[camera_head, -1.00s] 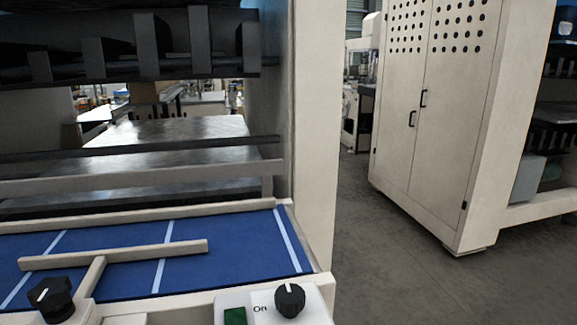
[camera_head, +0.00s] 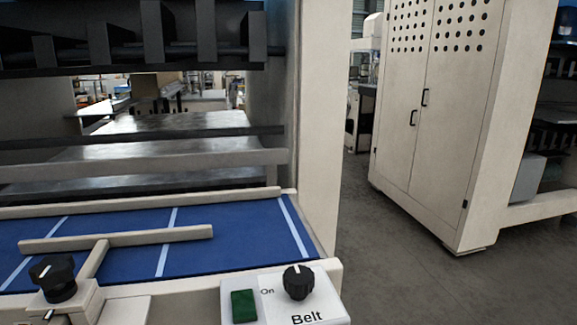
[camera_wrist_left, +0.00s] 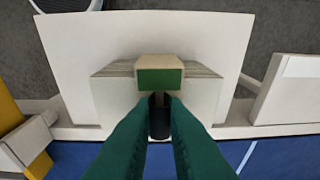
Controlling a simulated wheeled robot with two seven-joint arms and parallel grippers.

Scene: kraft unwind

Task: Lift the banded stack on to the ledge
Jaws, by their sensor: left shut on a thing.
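In the left wrist view a pale stack (camera_wrist_left: 203,97) with fine layered edges lies on a broad white surface (camera_wrist_left: 100,40). A beige strip with a green front face (camera_wrist_left: 160,79) crosses its middle, like a band. My left gripper (camera_wrist_left: 160,100), with long green fingers, is closed in at the middle of the stack, just below the green face. A dark rounded piece shows between the fingers. The fingers hide the exact contact. Neither the stack nor any gripper shows in the head view. I cannot tell which surface is the ledge.
A blue belt (camera_head: 240,231) with white stripes runs across the machine, with a wooden-looking guide (camera_head: 150,237) on it. A black knob (camera_head: 54,279) and a Belt control panel (camera_head: 268,310) are in front. A perforated cabinet (camera_head: 430,110) stands right, beyond grey open floor.

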